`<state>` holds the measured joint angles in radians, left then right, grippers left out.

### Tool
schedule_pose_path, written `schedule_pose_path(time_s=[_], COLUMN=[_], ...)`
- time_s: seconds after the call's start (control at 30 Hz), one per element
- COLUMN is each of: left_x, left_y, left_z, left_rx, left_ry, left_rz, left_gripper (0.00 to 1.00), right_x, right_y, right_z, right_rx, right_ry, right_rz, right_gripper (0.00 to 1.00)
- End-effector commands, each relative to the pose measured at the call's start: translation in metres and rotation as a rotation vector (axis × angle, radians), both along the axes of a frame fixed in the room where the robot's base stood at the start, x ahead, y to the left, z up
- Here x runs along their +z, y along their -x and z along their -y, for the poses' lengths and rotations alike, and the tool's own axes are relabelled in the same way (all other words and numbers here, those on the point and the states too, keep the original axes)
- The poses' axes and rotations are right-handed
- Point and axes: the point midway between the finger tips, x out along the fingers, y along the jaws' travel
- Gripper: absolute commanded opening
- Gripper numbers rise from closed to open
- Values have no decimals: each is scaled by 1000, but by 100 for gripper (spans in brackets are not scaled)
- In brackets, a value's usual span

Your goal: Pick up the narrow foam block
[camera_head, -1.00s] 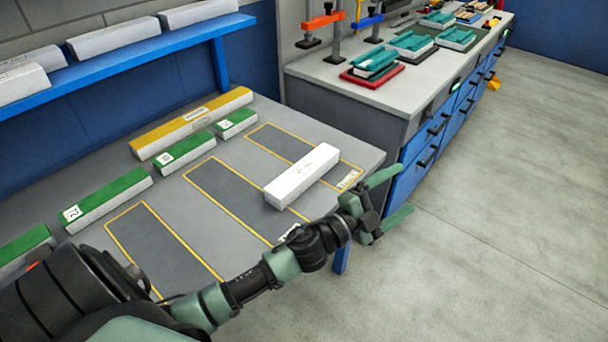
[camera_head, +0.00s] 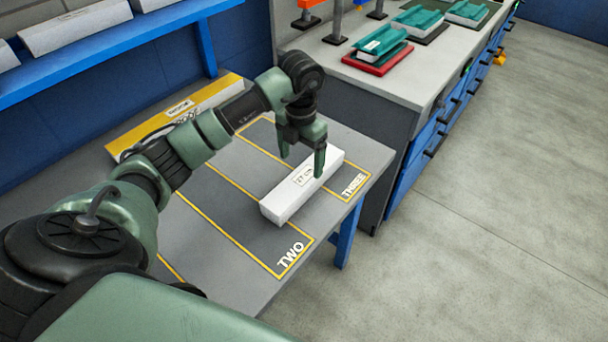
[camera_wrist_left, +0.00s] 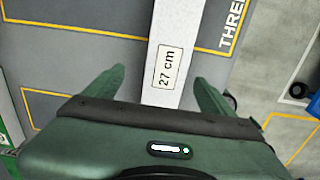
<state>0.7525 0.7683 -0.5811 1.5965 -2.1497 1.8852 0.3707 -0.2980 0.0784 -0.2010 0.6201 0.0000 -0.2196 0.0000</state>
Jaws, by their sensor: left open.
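The narrow foam block (camera_head: 288,200) is a long white bar with a "27 cm" label. It lies on the grey table between the outlined areas marked TWO and THREE. My left gripper (camera_head: 303,168) is over the block, pointing down, with its fingers apart. In the left wrist view the block (camera_wrist_left: 174,22) runs between the two open fingers (camera_wrist_left: 160,88), one on each side, and its label faces up. I cannot tell whether the fingertips reach below the block's top. My right gripper is not in view.
A workbench (camera_head: 400,75) with teal parts on trays stands at the right. The floor at the right is clear.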

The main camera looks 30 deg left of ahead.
Motion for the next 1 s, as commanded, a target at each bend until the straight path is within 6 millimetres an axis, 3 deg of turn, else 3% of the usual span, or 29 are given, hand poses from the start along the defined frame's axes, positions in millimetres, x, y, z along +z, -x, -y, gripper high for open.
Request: schedule_pose_path(time_s=[0.13,0.4,0.73,0.77,0.97,1.0], left_x=[-17,-55,-65,-65,-65,-64], left_y=[0,-2,-3,-3,-3,-3], left_z=[3,9,9,9,9,9], left_rx=[0,-1,-3,-3,-3,-2], left_ry=[4,5,4,4,4,4], left_rz=[-3,-3,2,2,2,2], left_gripper=[85,85,85,79,23,18], right_x=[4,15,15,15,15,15], right_y=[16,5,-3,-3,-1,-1], right_z=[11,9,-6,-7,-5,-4], right_rx=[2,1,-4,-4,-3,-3], right_ry=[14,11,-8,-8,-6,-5], right_rz=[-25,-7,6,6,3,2], right_gripper=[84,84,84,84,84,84])
